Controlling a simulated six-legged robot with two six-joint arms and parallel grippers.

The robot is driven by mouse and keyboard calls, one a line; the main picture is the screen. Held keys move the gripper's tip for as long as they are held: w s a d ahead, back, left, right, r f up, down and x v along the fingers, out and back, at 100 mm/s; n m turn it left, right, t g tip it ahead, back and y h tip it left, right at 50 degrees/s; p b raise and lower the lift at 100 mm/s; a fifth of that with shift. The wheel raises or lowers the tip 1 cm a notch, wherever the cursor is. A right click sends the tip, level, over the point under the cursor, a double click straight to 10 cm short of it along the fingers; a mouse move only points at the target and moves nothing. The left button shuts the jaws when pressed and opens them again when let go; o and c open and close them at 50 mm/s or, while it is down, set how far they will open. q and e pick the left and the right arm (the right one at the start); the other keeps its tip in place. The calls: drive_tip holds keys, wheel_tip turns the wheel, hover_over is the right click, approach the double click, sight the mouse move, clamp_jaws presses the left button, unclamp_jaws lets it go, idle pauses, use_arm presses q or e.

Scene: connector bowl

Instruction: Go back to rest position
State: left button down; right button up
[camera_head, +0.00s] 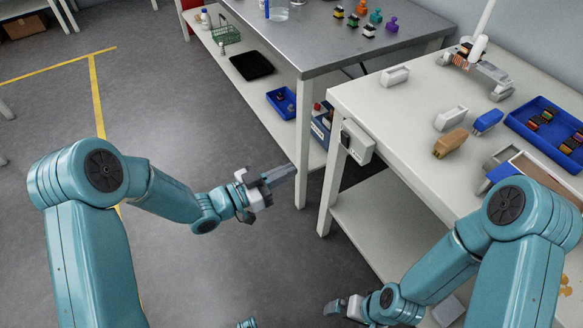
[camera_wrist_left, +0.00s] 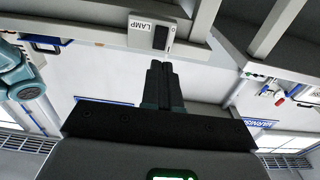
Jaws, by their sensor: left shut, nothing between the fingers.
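My left gripper (camera_head: 290,172) is shut and empty, held out over the floor just left of the white table's (camera_head: 390,160) leg. In the left wrist view its two dark fingers (camera_wrist_left: 161,66) lie together, with a box marked LAMP beyond their tips. My right gripper (camera_head: 337,308) is low at the bottom of the head view, beside the table's lower shelf. It is small and partly cut off by the angle, so its opening is unclear.
The white table holds a blue tray (camera_head: 515,122), grey, orange and blue connector housings and a lamp base (camera_head: 480,68). The LAMP box (camera_head: 357,141) hangs on its left edge. A grey metal table (camera_head: 305,45) stands behind. Floor to the left is open.

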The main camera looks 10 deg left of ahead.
idle(0.4)
use_arm(q)
drive_tip(key=s+a+f+n+g+y, duration=0.15)
drive_tip(key=s+f+n+y, duration=0.3)
drive_tip(key=f, duration=0.45)
drive_tip(key=s+a+f+n+g+y, duration=0.15)
drive_tip(key=s+f+n+y, duration=0.3)
drive_tip(key=f, duration=0.45)
drive_tip(key=s+a+f+n+g+y, duration=0.1)
drive_tip(key=s+f+n+g, duration=0.2)
drive_tip(key=s, duration=0.5)
drive_tip(key=s+a+f+n+g+y, duration=0.1)
drive_tip(key=s+a+f+g, duration=0.2)
drive_tip(key=s, duration=0.5)
wheel_tip(320, 180, up, 14)
drive_tip(key=d+g+p, duration=0.1)
drive_tip(key=p, duration=1.3)
drive_tip(key=shift+w+d+r+g, duration=0.15)
drive_tip(key=shift+d+r+g, duration=0.05)
drive_tip(key=shift+d+g, duration=0.15)
